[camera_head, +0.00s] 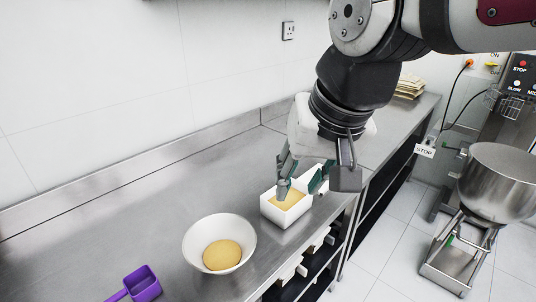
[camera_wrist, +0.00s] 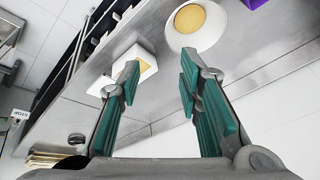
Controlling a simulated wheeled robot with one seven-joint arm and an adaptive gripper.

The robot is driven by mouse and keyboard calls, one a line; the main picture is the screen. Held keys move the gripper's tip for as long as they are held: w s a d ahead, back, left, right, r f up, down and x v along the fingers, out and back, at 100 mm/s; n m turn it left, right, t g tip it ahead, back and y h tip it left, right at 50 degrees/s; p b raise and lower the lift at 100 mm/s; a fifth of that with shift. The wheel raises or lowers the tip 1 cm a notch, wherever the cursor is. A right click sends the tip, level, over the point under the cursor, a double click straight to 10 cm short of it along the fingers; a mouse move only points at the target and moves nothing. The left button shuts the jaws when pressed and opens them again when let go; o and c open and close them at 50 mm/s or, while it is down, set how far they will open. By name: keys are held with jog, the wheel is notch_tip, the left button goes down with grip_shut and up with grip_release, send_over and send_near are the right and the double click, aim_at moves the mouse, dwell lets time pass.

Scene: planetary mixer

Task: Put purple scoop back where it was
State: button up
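The purple scoop (camera_head: 143,284) lies on the steel counter at the lower left of the head view, its handle running off toward the bottom edge. A corner of the scoop (camera_wrist: 254,4) shows at the top right of the wrist view. My gripper (camera_head: 300,186) is open, with nothing between its fingers. It hangs over a white rectangular container (camera_head: 272,211) holding yellow material, well to the right of the scoop. In the wrist view my gripper (camera_wrist: 160,80) has its left finger overlapping the container (camera_wrist: 147,56).
A white bowl (camera_head: 193,246) with yellow material stands between the scoop and the container. The counter (camera_head: 90,245) is clear at the left and meets a wall behind. Paper-like stacks (camera_head: 409,86) lie at the far end. A mixer with a steel bowl (camera_head: 498,185) stands right.

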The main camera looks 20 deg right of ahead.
jog(key=s+d+f+n+t+h, duration=0.1)
jog(key=s+d+n, duration=0.1)
jog(key=s+d, duration=0.2)
jog(key=shift+s+d+f, duration=0.35)
jog(key=shift+s+f, duration=0.05)
jog(key=shift+s, duration=0.55)
